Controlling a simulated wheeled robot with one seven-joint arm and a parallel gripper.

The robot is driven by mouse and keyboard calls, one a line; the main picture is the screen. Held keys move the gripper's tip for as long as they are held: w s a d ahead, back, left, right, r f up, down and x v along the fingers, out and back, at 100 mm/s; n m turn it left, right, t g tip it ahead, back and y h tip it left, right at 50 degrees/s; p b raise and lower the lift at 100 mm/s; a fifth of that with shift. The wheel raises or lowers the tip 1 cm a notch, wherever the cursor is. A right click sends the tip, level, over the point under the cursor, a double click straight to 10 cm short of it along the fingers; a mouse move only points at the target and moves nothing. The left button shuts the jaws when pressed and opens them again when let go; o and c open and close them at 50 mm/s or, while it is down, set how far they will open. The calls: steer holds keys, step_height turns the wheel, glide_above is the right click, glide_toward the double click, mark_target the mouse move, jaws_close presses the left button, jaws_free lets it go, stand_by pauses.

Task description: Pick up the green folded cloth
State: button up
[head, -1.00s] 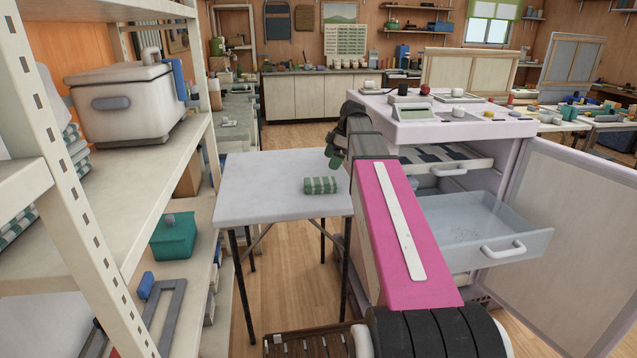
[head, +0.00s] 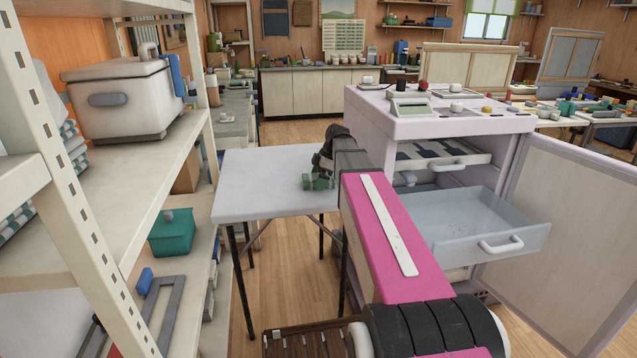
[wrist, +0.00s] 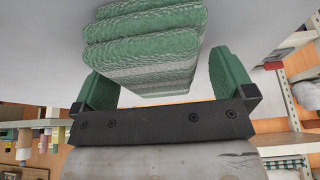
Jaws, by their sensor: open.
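The green folded cloth (wrist: 145,45) is a stack of green and grey-white layers, seen close up in the wrist view. It lies on the white table (head: 260,185). My gripper (wrist: 165,75) is open, with one green finger pad on each side of the near end of the cloth. A gap shows between the cloth and the right pad; the left pad is close to the cloth's edge. In the head view my gripper (head: 320,172) is over the table's right part, and it mostly hides the cloth.
A white shelf unit (head: 130,180) stands left of the table, holding a lidded bin (head: 125,95) and a teal box (head: 172,235). On the right, a cabinet (head: 440,120) has an open clear drawer (head: 480,225) and an open door (head: 570,210). The table's left part is clear.

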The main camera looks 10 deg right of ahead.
mark_target(314, 178)
steer(key=c, duration=0.9)
steer(key=shift+c, duration=0.2)
steer(key=shift+r, duration=0.55)
steer(key=r, duration=0.1)
steer(key=s+r, duration=0.1)
steer(key=r, duration=0.1)
steer(key=shift+s+r, duration=0.15)
steer(key=shift+r, duration=0.1)
steer(key=s+r, duration=0.6)
steer(key=s, duration=0.4)
steer(key=shift+s+a+r, duration=0.15)
steer(key=shift+s+a, duration=0.05)
steer(key=shift+o, duration=0.5)
